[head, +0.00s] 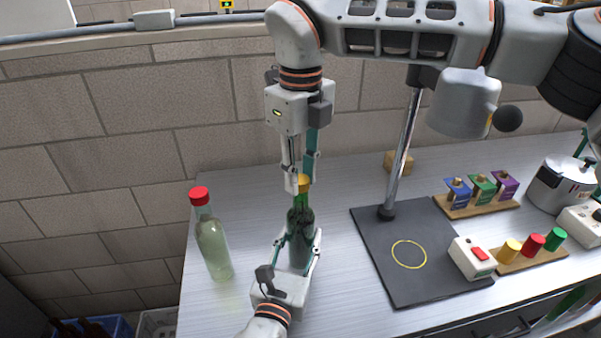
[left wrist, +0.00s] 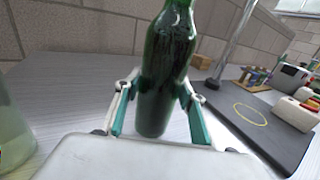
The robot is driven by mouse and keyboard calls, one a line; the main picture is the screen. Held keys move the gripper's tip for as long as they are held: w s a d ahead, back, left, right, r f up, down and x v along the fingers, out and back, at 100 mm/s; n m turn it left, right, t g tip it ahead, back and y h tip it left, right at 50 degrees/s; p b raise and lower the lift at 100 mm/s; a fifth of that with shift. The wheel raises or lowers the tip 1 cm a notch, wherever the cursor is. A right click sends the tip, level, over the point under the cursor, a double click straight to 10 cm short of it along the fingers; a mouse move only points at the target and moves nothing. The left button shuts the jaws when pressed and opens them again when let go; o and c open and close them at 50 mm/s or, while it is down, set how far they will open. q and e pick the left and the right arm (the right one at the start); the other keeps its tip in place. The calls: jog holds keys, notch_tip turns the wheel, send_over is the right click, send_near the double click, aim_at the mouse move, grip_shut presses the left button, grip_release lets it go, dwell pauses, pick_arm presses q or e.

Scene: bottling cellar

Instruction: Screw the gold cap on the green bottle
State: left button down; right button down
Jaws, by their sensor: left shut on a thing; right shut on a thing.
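The green bottle (head: 300,222) stands upright on the table in the head view. It also fills the middle of the left wrist view (left wrist: 167,70), where its top is cut off. My left gripper (head: 299,240) is shut around the bottle's body from the front. The gold cap (head: 303,184) is at the top of the bottle's neck. My right gripper (head: 301,176) points down from above and is shut on the cap. Its fingers partly hide the cap, and I cannot tell whether the cap touches the mouth or how far it is threaded.
A pale bottle with a red cap (head: 212,240) stands to the left. A dark mat (head: 440,285) with a yellow ring and a metal post lies to the right.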

jog(key=m, duration=1)
jog(key=shift+m, duration=0.3)
jog(key=m, duration=0.4)
jog(key=shift+m, duration=0.3)
jog(key=c, duration=1.6)
grip_release()
jog(key=shift+c, duration=0.2)
notch_tip(320, 180, up, 12)
